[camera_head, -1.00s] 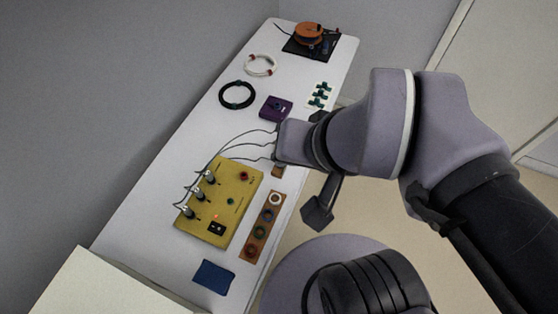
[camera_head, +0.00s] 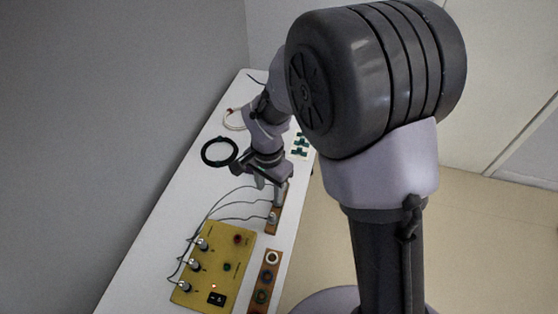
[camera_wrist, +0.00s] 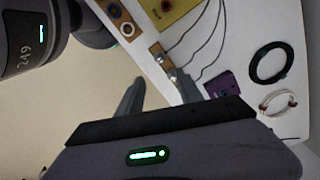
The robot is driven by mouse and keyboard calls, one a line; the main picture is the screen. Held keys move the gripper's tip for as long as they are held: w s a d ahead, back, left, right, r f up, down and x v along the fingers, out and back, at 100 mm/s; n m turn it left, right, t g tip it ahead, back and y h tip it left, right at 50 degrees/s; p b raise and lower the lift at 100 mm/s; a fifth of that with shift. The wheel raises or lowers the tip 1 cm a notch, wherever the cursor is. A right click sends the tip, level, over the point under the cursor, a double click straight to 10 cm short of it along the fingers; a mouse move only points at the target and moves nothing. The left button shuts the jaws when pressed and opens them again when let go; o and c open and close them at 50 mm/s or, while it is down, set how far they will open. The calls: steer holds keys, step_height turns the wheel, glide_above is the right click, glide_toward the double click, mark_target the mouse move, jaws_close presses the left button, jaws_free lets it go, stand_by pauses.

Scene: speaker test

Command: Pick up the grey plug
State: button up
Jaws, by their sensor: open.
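Grey plugs with dark cables stand on a small brown strip (camera_head: 270,226). One plug (camera_head: 273,216) is in plain sight, and another (camera_head: 281,190) is close beside my gripper. In the wrist view two plugs show on the strip, one nearer the yellow box (camera_wrist: 160,58) and one nearer my fingers (camera_wrist: 173,77). I cannot tell which one the task means. My gripper (camera_head: 268,182) is open with its fingers pointing down by the strip. In the wrist view my gripper (camera_wrist: 160,92) has its fingers well apart, with nothing seen held between them.
The cables run to a yellow box (camera_head: 235,255) with knobs and plugs. A brown strip with coloured rings (camera_head: 265,282) lies beside it. A black cable coil (camera_head: 219,153), a white coil (camera_head: 234,119), green pieces (camera_head: 300,145) and a purple box (camera_wrist: 222,84) are also on the white table.

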mark_target(272, 215)
step_height(272, 215, down, 12)
steer(key=b, duration=0.4)
steer(key=shift+s+f, duration=0.1)
steer(key=shift+f, duration=0.1)
steer(key=f+b, duration=0.1)
steer(key=f, duration=0.1)
steer(key=f+b, duration=0.2)
steer(key=f, duration=0.1)
steer(key=shift+w+d+f, duration=0.1)
steer(key=shift+w+f, duration=0.1)
steer(key=shift+f, duration=0.1)
steer(key=shift+r, duration=0.2)
steer(key=shift+c, duration=0.4)
jaws_close()
